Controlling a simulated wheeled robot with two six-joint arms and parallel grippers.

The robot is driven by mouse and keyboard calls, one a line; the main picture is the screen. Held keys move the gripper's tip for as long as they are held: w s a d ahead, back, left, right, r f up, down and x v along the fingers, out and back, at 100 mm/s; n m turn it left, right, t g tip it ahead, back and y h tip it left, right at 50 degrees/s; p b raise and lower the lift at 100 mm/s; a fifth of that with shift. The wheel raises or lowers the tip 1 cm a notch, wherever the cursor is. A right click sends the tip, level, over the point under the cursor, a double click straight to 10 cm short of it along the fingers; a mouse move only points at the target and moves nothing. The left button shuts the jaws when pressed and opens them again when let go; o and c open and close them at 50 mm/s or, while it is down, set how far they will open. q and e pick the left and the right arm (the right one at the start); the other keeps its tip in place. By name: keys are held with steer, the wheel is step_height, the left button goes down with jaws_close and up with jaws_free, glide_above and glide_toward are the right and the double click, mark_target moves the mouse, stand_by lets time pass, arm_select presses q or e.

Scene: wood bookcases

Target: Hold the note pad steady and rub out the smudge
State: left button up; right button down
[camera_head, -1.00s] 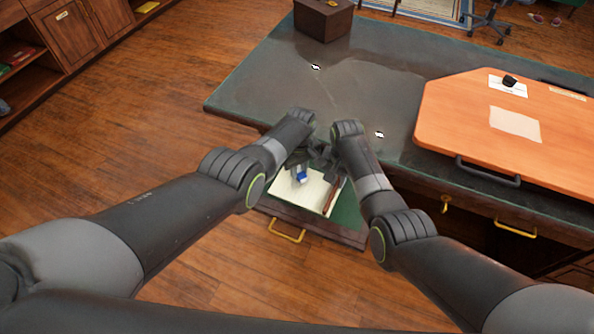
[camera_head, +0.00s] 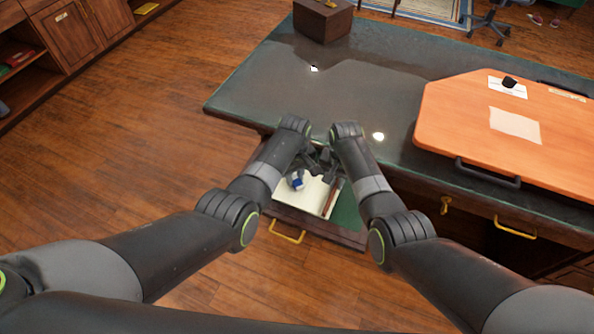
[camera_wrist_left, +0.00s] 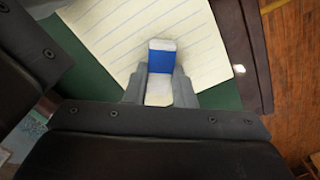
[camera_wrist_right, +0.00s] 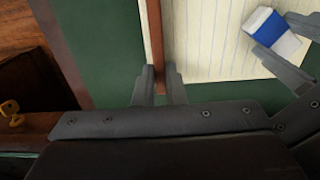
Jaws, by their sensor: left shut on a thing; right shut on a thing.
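The note pad (camera_head: 313,195) is lined cream paper with a brown strip along its right edge in the head view, lying in the open drawer; it also shows in the left wrist view (camera_wrist_left: 110,25) and right wrist view (camera_wrist_right: 210,50). My left gripper (camera_wrist_left: 159,82) is shut on a blue and white eraser (camera_wrist_left: 161,58), which is over the page; in the head view the eraser (camera_head: 297,183) is near the pad's left part. My right gripper (camera_wrist_right: 161,75) is shut on the pad's brown edge strip (camera_wrist_right: 153,40).
The drawer has a green lining (camera_head: 347,212) and a brass handle (camera_head: 287,233). The dark desk top (camera_head: 350,90) lies behind my grippers. An orange board (camera_head: 460,120) is at right and a brown box (camera_head: 323,20) at the back.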

arm_select(q)
steer(key=shift+s+a+f, duration=0.1)
steer(key=shift+s+a, duration=0.1)
steer(key=shift+s, duration=0.45)
steer(key=shift+s+a+r, duration=0.1)
steer(key=shift+s+a, duration=0.1)
steer(key=shift+s, duration=0.5)
steer(key=shift+s+a+f, duration=0.1)
steer(key=shift+s+a, duration=0.1)
steer(key=shift+s, duration=0.45)
steer(key=shift+r, duration=3)
steer(key=shift+r, duration=0.1)
step_height(320, 180, up, 3)
steer(key=shift+f, duration=0.1)
glide_above(289, 193)
steer(key=shift+f, duration=3.55)
steer(key=shift+f, duration=1)
